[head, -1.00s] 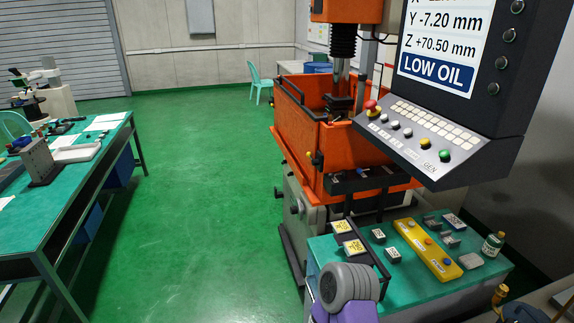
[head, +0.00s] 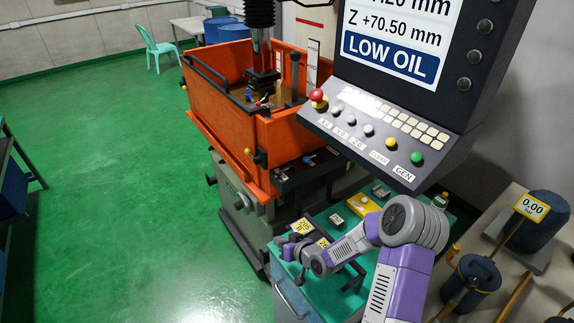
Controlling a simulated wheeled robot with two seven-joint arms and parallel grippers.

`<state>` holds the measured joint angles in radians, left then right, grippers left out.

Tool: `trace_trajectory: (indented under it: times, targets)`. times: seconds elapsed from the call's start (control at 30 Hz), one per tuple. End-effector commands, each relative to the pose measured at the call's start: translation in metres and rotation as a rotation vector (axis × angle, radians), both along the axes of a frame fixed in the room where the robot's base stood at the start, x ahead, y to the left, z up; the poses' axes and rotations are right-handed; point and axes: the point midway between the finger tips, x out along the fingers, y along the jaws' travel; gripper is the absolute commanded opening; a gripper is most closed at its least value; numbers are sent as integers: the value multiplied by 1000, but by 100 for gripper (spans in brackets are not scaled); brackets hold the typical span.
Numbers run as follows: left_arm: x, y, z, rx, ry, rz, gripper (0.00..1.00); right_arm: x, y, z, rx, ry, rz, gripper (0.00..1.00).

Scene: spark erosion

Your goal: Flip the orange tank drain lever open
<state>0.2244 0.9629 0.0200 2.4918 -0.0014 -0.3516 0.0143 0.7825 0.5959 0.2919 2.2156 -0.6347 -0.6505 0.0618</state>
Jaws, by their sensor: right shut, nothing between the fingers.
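The orange tank (head: 225,120) stands open-topped on the machine at upper middle. A small yellow-and-black fitting (head: 257,156) sticks out at its lower near corner. It may be the drain lever, but it is too small to tell its position. My right arm comes in from the bottom right and bends left over the green bench. My right gripper (head: 284,246) is shut and empty at the bench's left edge, below and right of the fitting and apart from it. My left gripper is not in view.
The control panel (head: 380,135) overhangs the bench at upper right. The teal bench (head: 310,300) holds yellow-labelled blocks and a yellow box (head: 362,204). Pumps or canisters (head: 472,280) stand at right. The green floor (head: 110,180) at left is clear.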

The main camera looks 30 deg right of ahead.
Motion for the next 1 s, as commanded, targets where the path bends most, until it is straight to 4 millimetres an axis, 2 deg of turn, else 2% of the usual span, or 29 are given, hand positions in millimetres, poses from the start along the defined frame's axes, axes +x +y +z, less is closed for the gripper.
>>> trace_trajectory:
  times: [0.03,0.1,0.2,0.3,0.43,0.53,0.8,1.0]
  targets:
    - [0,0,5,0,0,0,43,8,-37,35,-62,-98,-26,0]
    - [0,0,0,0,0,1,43,13,-70,66,-143,-209,-30,0]
    - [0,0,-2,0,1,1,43,13,-100,104,-237,-317,-23,0]
    - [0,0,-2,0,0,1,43,12,-115,125,-292,-372,-14,0]
    - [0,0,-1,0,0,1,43,19,-118,131,-311,-394,-8,0]
    - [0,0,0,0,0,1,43,34,-116,129,-309,-392,-7,0]
    - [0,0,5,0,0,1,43,91,-111,119,-306,-391,-7,0]
    - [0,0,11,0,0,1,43,126,-109,114,-306,-390,-9,0]
